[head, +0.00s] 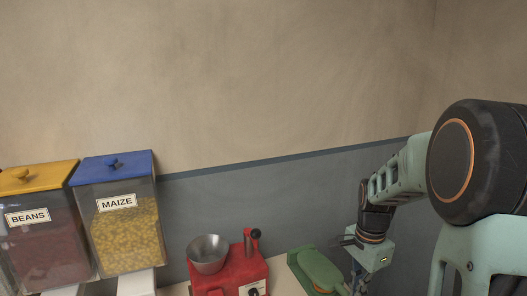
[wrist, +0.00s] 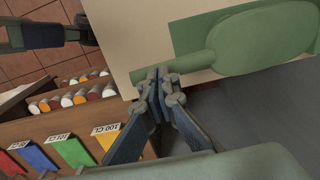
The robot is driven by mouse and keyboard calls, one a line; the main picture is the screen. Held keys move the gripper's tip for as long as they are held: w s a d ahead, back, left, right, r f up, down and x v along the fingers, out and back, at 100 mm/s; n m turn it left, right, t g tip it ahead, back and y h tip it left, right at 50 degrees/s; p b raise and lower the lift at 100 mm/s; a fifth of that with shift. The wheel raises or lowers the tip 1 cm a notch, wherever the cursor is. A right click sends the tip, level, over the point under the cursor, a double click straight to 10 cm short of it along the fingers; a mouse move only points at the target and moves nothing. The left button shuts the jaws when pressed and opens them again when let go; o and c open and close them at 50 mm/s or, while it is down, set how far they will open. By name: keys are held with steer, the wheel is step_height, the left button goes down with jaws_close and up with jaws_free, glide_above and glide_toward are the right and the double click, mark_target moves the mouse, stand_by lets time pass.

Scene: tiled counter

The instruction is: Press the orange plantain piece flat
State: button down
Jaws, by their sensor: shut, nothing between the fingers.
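A green hinged press (head: 320,270) lies on the counter at the bottom of the head view, left of my arm. In the wrist view its rounded upper plate (wrist: 262,38) is at the upper right, and its thick handle (wrist: 190,63) points left. My gripper (wrist: 160,76) is shut and empty, with its fingertips at the handle's near side. I cannot tell whether they touch it. In the head view my gripper (head: 358,280) hangs at the press's right side, partly cut off by the bottom edge.
A red machine (head: 230,275) with a metal bowl (head: 208,253) stands left of the press. Bins marked BEANS (head: 45,245) and MAIZE (head: 125,235) stand farther left. The wrist view shows a wooden rack (wrist: 75,93) of coloured pieces and several coloured labelled flaps (wrist: 70,152) below the counter edge.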

steer(key=shift+f+b, duration=0.65)
steer(key=shift+f, duration=0.4)
steer(key=shift+r, duration=0.1)
stand_by(0.3)
step_height(320, 180, up, 9)
steer(key=p, duration=0.7)
steer(key=shift+a, duration=0.1)
stand_by(0.4)
